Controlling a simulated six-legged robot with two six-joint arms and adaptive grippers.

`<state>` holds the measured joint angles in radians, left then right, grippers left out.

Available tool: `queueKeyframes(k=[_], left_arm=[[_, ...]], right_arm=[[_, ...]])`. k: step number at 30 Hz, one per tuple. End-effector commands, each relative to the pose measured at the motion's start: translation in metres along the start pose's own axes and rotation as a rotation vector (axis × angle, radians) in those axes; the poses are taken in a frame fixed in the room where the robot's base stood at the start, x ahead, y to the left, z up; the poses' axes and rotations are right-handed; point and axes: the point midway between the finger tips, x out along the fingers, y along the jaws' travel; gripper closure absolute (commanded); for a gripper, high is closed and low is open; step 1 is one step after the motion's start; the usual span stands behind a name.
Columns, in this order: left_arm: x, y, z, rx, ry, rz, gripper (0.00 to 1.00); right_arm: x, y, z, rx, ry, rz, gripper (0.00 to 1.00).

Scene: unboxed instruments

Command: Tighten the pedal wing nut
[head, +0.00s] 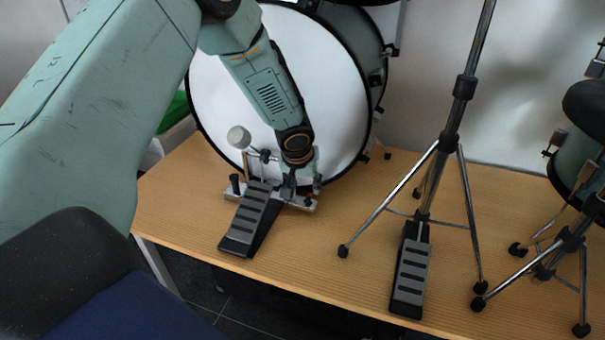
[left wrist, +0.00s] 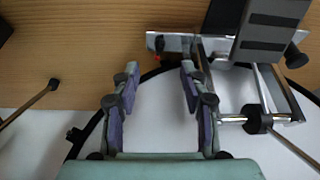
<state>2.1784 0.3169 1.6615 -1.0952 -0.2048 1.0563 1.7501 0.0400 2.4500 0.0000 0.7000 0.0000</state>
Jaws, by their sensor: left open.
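The bass drum pedal stands on the wooden table in front of the drum, its dark ribbed footboard (head: 252,215) sloping toward the front edge. The footboard is at the top right in the left wrist view (left wrist: 270,30). A small dark piece that looks like the wing nut (left wrist: 159,43) sits at the end of the pedal's metal base plate (left wrist: 178,42); its angle is too small to tell. My left gripper (left wrist: 159,74) is open and empty, its fingers apart on either side of the line to that piece. In the head view my left gripper (head: 302,180) is low beside the pedal, partly hidden by its wrist.
The white bass drum (head: 335,100) stands close behind my left gripper. The pedal's round beater (head: 239,137) rises to its left. A hi-hat stand (head: 450,130) with spread legs and its own pedal (head: 411,275) is to the right. Bare table (head: 345,200) lies between them.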

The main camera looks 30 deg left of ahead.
Motion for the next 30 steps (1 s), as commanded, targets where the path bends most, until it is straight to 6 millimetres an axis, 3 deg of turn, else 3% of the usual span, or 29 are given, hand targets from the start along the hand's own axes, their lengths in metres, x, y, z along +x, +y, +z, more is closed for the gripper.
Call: queueKeyframes(k=[3, 10, 21, 27, 30], left_arm=[[-0.021, 0.000, -0.001, -0.001, 0.002, 0.001, 0.56], [-0.045, 0.000, 0.000, -0.001, 0.000, -0.001, 0.56], [-0.050, 0.000, 0.000, 0.000, -0.001, -0.001, 0.56], [-0.049, 0.002, -0.003, 0.002, 0.012, 0.001, 0.71], [-0.049, 0.003, -0.002, 0.008, 0.014, 0.002, 0.71]], right_arm=[[0.000, 0.000, 0.000, 0.000, 0.000, 0.000, 0.60], [0.000, 0.000, 0.000, 0.000, 0.000, 0.000, 0.60], [0.000, 0.000, 0.000, 0.000, 0.000, 0.000, 0.60], [0.007, 0.000, 0.000, 0.000, 0.000, 0.000, 0.60], [0.009, 0.000, 0.000, 0.000, 0.000, 0.000, 0.60]])
